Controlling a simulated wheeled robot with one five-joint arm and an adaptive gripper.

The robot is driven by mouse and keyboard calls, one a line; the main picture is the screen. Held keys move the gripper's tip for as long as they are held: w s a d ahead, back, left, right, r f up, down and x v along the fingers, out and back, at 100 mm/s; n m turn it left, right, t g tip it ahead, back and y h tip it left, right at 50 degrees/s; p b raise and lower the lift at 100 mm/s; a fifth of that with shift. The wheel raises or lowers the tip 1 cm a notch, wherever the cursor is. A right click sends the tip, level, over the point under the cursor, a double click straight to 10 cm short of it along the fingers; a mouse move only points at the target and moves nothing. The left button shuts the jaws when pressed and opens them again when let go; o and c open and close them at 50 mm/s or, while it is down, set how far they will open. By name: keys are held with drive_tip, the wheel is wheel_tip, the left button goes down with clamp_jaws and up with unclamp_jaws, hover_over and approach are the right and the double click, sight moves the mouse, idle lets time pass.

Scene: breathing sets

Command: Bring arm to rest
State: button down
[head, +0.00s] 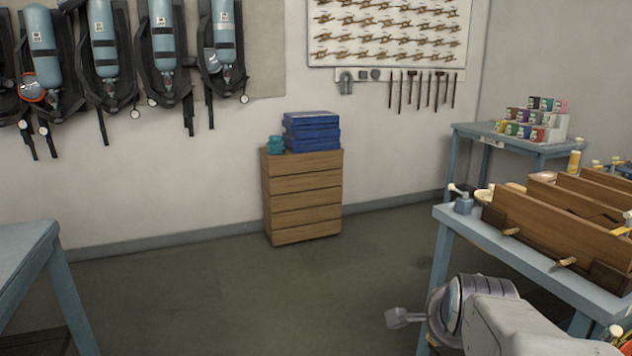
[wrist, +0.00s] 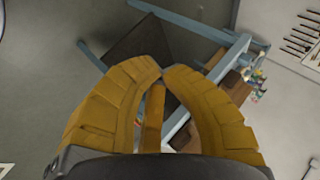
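My gripper (wrist: 162,72) shows in the wrist view with its yellow fingers curved inward and their tips meeting. A narrow yellow strip stands between the fingers, and I see no separate object held there. In the head view my grey arm (head: 510,325) is at the lower right, in front of the blue workbench. The fingers cannot be made out clearly there.
The blue workbench (head: 448,215) on the right carries a wooden tool box (head: 540,225) and small bottles. A wooden drawer cabinet (head: 303,200) stands against the wall. Another blue table (head: 25,245) is at the left. The floor (head: 220,290) between is clear.

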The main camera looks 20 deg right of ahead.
drive_tip(key=s+a+r+n+y+p, duration=0.1)
drive_tip(key=a+r+n+p, duration=0.1)
drive_tip(key=a+n, duration=0.3)
drive_tip(key=s+a+r+n+g+y+p, duration=0.1)
drive_tip(key=a+r+n+y+p, duration=0.1)
drive_tip(key=a+n+p, duration=0.2)
drive_tip(key=a, duration=0.3)
drive_tip(key=shift+s+r+n, duration=0.25)
drive_tip(key=shift+r+n, duration=0.1)
drive_tip(key=shift+n, duration=0.05)
drive_tip(key=c, duration=1.9)
unclamp_jaws()
drive_tip(key=s+a+r+n+g+y+p, duration=0.2)
drive_tip(key=s+a+n+p, duration=0.4)
drive_tip(key=n, duration=0.3)
drive_tip(key=shift+s+a+r, duration=0.2)
drive_tip(key=shift+a, duration=0.6)
drive_tip(key=shift+s+a+n+g, duration=0.3)
drive_tip(key=shift+s+n+g, duration=0.1)
drive_tip(key=shift+s+n, duration=0.15)
clamp_jaws()
drive_tip(key=shift+w, duration=0.1)
